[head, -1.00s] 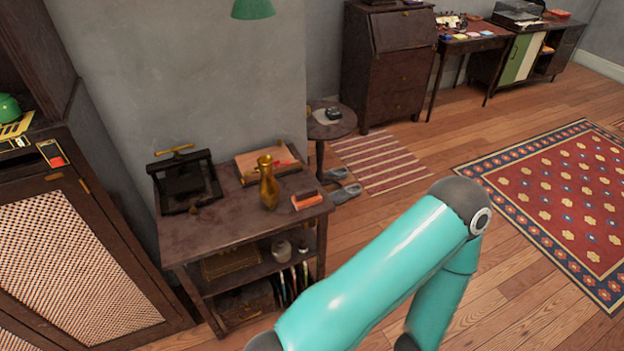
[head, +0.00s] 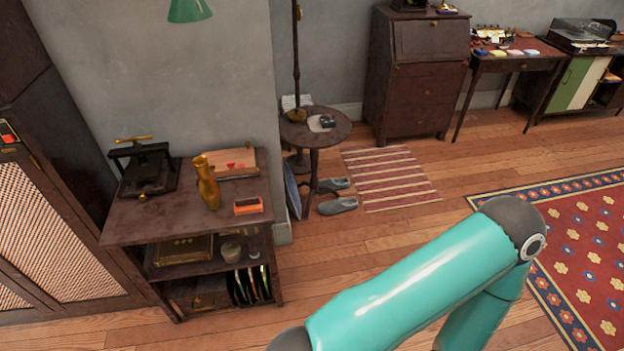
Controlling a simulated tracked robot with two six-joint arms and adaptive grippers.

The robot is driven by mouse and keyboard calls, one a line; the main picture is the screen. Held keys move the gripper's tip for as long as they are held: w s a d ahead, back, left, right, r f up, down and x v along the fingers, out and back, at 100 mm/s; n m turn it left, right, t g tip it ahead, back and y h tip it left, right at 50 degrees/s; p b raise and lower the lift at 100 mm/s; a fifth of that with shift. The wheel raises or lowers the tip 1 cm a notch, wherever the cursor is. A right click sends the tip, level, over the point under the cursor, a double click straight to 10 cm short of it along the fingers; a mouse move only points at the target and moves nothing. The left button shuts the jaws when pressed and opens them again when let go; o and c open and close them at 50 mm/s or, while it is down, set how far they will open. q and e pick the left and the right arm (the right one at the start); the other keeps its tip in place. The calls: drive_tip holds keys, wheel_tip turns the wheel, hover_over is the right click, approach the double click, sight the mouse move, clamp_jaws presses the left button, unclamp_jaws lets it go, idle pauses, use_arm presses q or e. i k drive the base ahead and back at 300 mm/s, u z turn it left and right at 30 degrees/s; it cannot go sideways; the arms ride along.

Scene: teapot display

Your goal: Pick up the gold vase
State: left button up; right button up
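The gold vase (head: 207,183) stands upright on top of a dark wooden shelf unit (head: 150,226), left of the picture's middle. A teal arm of mine crosses the lower right of the head view, well apart from the vase. Neither of my grippers shows in this view.
On the shelf top stand a black press (head: 146,170) with a brass handle, a wooden board (head: 232,163) behind the vase and a small orange box (head: 248,205). A round side table (head: 335,133) stands behind right. Wooden floor before the shelf is clear.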

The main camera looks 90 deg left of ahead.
sight(209, 189)
drive_tip(key=z, duration=0.45)
drive_tip(key=i, duration=0.3)
drive_tip(key=u, duration=2.85)
drive_tip(key=i, duration=0.3)
drive_tip(key=u, duration=1.9)
drive_tip(key=k, duration=0.6)
drive_tip(key=u, duration=0.4)
drive_tip(key=i, duration=1.65)
drive_tip(key=z, duration=0.4)
